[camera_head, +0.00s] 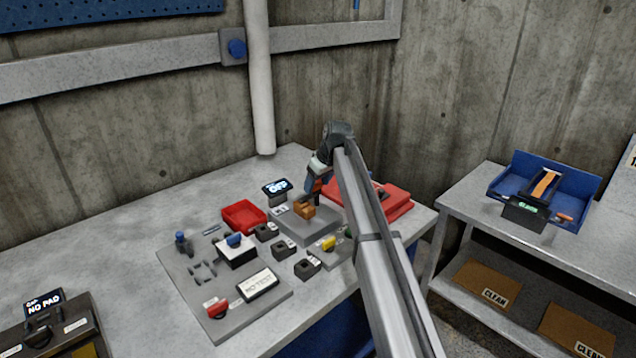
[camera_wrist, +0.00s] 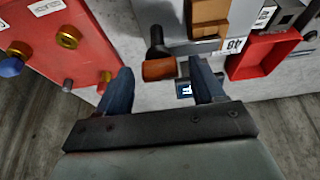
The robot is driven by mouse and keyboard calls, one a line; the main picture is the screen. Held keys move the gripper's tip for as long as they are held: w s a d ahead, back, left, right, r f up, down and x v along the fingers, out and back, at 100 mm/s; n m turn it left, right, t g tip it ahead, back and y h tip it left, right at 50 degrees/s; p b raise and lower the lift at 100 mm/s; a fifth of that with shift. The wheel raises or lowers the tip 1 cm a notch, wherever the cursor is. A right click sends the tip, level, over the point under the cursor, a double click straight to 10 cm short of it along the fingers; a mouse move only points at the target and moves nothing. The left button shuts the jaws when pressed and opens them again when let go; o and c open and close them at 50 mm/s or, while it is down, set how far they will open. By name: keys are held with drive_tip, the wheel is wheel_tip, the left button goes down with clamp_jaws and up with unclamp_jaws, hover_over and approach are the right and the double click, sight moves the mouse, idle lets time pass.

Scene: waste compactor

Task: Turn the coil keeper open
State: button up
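In the wrist view, my gripper (camera_wrist: 162,84) is open, its two blue fingers apart. A small lever with a dark stem and a brown grip (camera_wrist: 158,69), probably the coil keeper, lies just ahead of the fingertips, nearer the right finger. Whether a finger touches it I cannot tell. It sits at the edge of a grey block (camera_wrist: 177,22) beside the orange-brown coil block (camera_wrist: 209,12). In the head view, my gripper (camera_head: 314,188) is just above and behind the coil block (camera_head: 304,210), and the lever cannot be made out clearly.
A red case (camera_head: 393,204) with brass and blue knobs stands right of the block. A red tray (camera_head: 243,215) and a display reading OFF (camera_head: 277,187) are to its left. A grey board (camera_head: 225,285) with several fixtures lies in front.

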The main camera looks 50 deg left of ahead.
clamp_jaws()
idle(0.4)
drive_tip(key=shift+m, duration=0.3)
drive_tip(key=m+t, duration=0.1)
drive_tip(key=m, duration=0.2)
drive_tip(key=shift+s, duration=0.15)
drive_tip(key=m+t, duration=0.1)
drive_tip(key=m, duration=0.1)
drive_tip(key=m+t+h, duration=0.1)
drive_tip(key=m, duration=0.2)
drive_tip(key=shift+s+a, duration=0.1)
drive_tip(key=m+h, duration=0.1)
drive_tip(key=m, duration=0.1)
drive_tip(key=m+t+h, duration=0.1)
drive_tip(key=m, duration=0.2)
drive_tip(key=shift+a+m, duration=0.2)
drive_tip(key=shift+m, duration=0.1)
drive_tip(key=shift+m+h, duration=0.7)
drive_tip(key=shift+m, duration=1.1)
drive_tip(key=shift+o, duration=0.2)
unclamp_jaws()
